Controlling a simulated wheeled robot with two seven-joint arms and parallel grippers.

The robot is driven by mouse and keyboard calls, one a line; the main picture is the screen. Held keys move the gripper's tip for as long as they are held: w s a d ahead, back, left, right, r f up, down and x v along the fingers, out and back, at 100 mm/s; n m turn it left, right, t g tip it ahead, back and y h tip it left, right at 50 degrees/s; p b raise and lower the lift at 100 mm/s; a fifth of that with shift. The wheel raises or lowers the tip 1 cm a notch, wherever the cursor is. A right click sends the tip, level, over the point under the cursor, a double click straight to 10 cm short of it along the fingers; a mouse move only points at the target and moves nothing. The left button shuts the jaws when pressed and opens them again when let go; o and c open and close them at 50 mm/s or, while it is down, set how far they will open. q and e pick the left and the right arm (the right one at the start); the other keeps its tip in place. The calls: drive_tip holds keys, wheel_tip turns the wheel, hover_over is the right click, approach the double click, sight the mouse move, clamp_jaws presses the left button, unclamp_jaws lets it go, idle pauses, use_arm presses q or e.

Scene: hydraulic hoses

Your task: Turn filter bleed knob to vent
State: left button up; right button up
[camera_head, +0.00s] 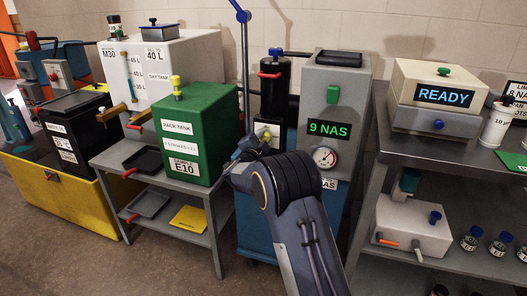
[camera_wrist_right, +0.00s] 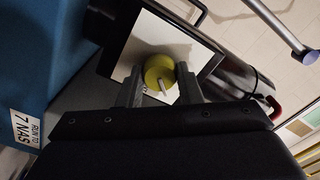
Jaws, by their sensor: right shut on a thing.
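The bleed knob (camera_wrist_right: 158,70) is a round yellow-green knob with a white pointer mark, set on a pale square plate (camera_wrist_right: 185,40) in the right wrist view. My right gripper (camera_wrist_right: 161,82) has one finger on each side of the knob and is shut on it. In the head view the pale plate with a bit of yellow (camera_head: 267,131) shows below the black filter (camera_head: 272,95), and my right wrist hides most of the gripper (camera_head: 249,149). My left gripper is not in view.
The grey unit reading 9 NAS (camera_head: 330,129), with a dial gauge (camera_head: 324,156), stands close right of my wrist. The green pack tank (camera_head: 205,140) stands on a bench to the left. A shelf (camera_head: 455,148) is at right.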

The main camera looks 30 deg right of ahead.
drive_tip(key=shift+f+m+b, duration=0.1)
drive_tip(key=shift+m+b, duration=4.55)
drive_tip(key=shift+m, duration=0.15)
drive_tip(key=o, duration=1)
drive_tip(key=shift+a, duration=0.1)
drive_tip(key=p+v, duration=0.1)
drive_tip(key=v, duration=0.6)
drive_tip(key=shift+s+a, duration=0.2)
drive_tip(key=shift+s, duration=0.1)
